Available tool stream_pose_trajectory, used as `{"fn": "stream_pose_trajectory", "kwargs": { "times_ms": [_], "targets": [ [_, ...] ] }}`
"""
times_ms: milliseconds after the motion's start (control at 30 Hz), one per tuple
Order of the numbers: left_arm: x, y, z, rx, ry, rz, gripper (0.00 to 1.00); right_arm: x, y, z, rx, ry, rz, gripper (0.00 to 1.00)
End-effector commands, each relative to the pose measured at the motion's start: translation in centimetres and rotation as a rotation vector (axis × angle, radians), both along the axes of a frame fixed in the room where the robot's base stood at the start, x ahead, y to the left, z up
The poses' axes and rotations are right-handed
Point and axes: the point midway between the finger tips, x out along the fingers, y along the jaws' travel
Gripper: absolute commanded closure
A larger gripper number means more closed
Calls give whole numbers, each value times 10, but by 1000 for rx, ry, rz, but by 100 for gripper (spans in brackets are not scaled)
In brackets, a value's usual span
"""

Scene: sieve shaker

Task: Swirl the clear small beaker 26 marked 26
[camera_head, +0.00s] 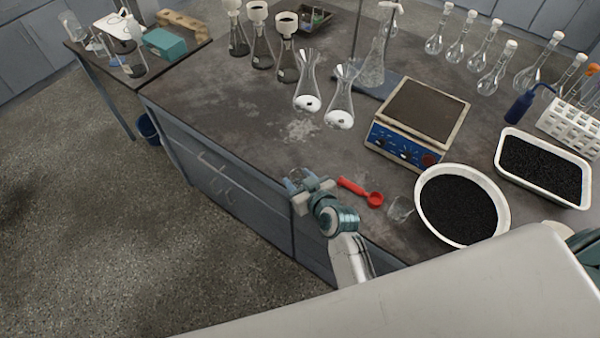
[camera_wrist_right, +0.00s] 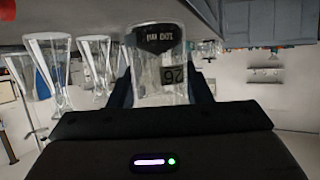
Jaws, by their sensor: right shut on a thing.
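The clear small beaker 26 (camera_wrist_right: 158,65) sits between the two fingers of my right gripper (camera_wrist_right: 162,90) in the right wrist view. Its dark label reads 26, and a dark patch shows near one end. In the head view the right gripper (camera_head: 308,186) is shut on the beaker at the front edge of the bench. There the beaker (camera_head: 296,178) is small and mostly hidden by the gripper. I cannot tell whether it touches the bench top. My left gripper is not in view.
A red scoop (camera_head: 358,191) and a small clear vessel (camera_head: 401,209) lie right of the gripper. Farther right are a white bowl of black grains (camera_head: 428,226) and a blue-fronted device (camera_head: 400,146). Two flasks (camera_head: 307,90) stand behind. Bare bench lies left.

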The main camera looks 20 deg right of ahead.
Motion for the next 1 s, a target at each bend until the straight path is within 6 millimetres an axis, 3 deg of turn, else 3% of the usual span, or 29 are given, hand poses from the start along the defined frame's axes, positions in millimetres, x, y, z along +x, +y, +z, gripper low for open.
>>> {"fn": "stream_pose_trajectory", "kwargs": {
  "times_ms": [533, 1000],
  "targets": [
    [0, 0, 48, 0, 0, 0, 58, -5, 2, 50, 0, -2, -1, 80],
    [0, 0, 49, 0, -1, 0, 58, -5, 2, 51, 0, -1, -1, 80]
  ]
}}
